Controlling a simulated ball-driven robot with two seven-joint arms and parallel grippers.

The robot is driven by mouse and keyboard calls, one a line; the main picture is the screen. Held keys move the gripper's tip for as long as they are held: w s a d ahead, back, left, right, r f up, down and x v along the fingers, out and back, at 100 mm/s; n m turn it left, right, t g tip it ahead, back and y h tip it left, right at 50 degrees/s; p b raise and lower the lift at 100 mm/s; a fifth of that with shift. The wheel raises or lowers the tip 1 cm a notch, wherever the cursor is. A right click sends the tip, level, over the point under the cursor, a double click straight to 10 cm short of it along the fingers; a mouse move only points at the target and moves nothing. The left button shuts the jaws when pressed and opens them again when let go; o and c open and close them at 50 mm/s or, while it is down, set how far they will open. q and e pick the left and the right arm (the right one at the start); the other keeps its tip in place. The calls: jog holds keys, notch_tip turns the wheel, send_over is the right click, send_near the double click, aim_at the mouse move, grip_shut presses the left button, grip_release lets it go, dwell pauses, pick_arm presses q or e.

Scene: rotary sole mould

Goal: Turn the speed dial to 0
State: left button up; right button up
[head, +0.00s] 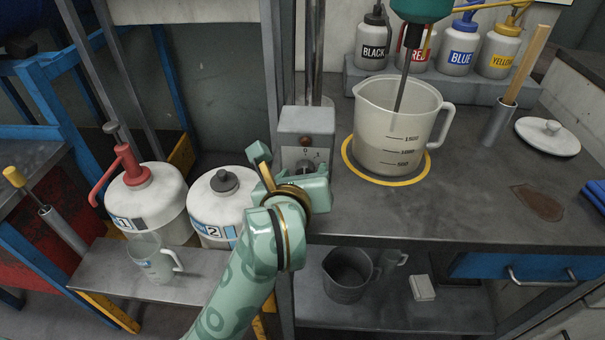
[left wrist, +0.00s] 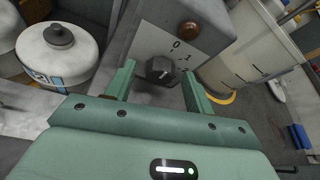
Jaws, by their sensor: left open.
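The speed dial is a dark faceted knob (left wrist: 160,70) on the front of a grey control box (left wrist: 185,30). In the head view the control box (head: 306,122) stands at the mixer's posts, and my gripper partly covers the dial. My left gripper (head: 292,170) is open in front of the box. In the left wrist view its fingers (left wrist: 158,76) stand on either side of the dial, with visible gaps. My right gripper is not in view.
A measuring jug (head: 385,155) stands in a yellow ring right of the box, under a green mixer head (head: 420,8). Labelled bottles (head: 372,45) stand behind. Two white drums (head: 222,195) are at left. A brown stain (head: 538,203) marks the otherwise clear bench front.

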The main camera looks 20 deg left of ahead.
pick_arm(q)
jog(key=p+v, duration=0.5)
jog(key=v, duration=0.7)
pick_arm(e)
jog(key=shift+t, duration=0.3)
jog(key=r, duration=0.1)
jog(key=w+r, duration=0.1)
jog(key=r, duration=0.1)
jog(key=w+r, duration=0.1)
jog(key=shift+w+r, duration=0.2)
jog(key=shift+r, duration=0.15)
pick_arm(q)
jog(key=shift+a, duration=0.1)
